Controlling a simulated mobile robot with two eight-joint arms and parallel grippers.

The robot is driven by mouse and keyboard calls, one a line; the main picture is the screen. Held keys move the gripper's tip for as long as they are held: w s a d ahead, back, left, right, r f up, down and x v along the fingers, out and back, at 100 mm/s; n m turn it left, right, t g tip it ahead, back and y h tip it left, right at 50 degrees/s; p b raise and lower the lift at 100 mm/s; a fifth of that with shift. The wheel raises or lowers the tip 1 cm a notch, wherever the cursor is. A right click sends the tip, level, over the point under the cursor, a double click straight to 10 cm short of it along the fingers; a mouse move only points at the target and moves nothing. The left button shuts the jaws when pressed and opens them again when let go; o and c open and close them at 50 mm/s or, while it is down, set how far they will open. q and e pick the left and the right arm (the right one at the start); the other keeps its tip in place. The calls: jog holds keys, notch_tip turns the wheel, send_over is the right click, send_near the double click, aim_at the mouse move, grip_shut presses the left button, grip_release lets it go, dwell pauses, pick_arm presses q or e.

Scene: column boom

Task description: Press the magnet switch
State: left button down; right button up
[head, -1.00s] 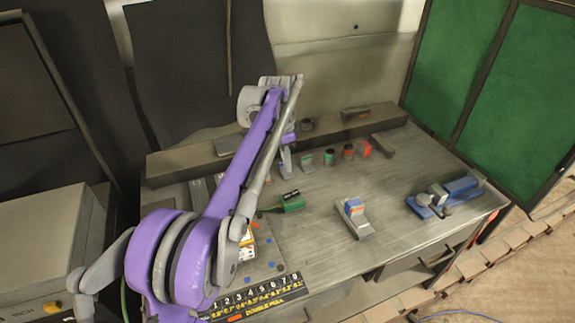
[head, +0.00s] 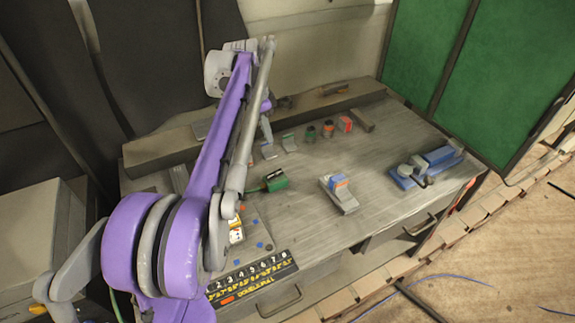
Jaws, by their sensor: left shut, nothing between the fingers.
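No part is clearly labelled as the magnet switch, and I cannot tell which one it is. My left gripper (head: 267,150) hangs behind my purple arm, near the left end of that row. It looks shut and empty, apart from the green box. My right gripper is out of view.
A blue vise-like fixture (head: 428,167) sits at the bench's right end. A black numbered strip (head: 250,275) lies along the front left edge. A dark beam (head: 300,108) runs along the back. Bare bench lies between the grey block and the blue fixture.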

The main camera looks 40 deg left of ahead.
aim_at(279, 173)
pick_arm(q)
jog(key=shift+f, duration=0.1)
jog(key=f, duration=0.4)
jog(key=w+f, duration=0.1)
jog(key=f, duration=0.4)
jog(key=w+d+f, duration=0.1)
jog(key=f, duration=0.3)
jog(key=shift+w+d+f, duration=0.1)
jog(key=shift+w+f, duration=0.05)
jog(key=shift+f, duration=0.15)
jog(key=shift+w+d+f+g+b, duration=0.15)
jog(key=shift+w+f+g+b, duration=0.05)
jog(key=shift+f+g+b, duration=0.2)
jog(key=shift+s+r, duration=0.1)
jog(key=shift+s, duration=0.15)
